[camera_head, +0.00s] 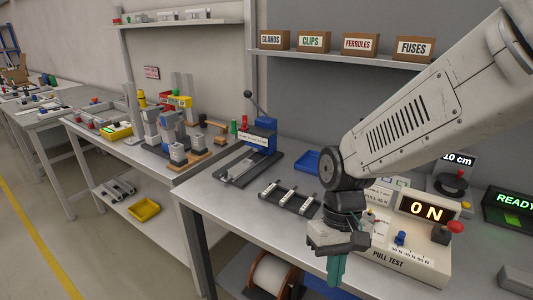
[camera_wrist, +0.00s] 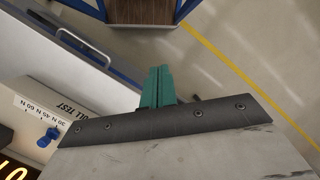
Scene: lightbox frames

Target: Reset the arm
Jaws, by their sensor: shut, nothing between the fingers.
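My arm reaches in from the upper right in the head view. My gripper (camera_head: 336,270) hangs at its end over the front edge of the workbench (camera_head: 240,222), pointing down. Its teal fingers are together with nothing between them. In the wrist view the teal fingers of my gripper (camera_wrist: 158,88) also show pressed together and empty, above the grey bench edge and the floor. The pull tester (camera_head: 412,262), reading "0 N", stands right beside my gripper. Part of the tester shows at the left of the wrist view (camera_wrist: 40,118).
A black rack with light bars (camera_head: 290,197) lies left of my gripper. A blue lever press (camera_head: 262,138) and a blue tray (camera_head: 306,161) stand behind. A "READY" display (camera_head: 510,208) is at the right. A cable spool (camera_head: 272,274) sits below the bench. Open floor lies left.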

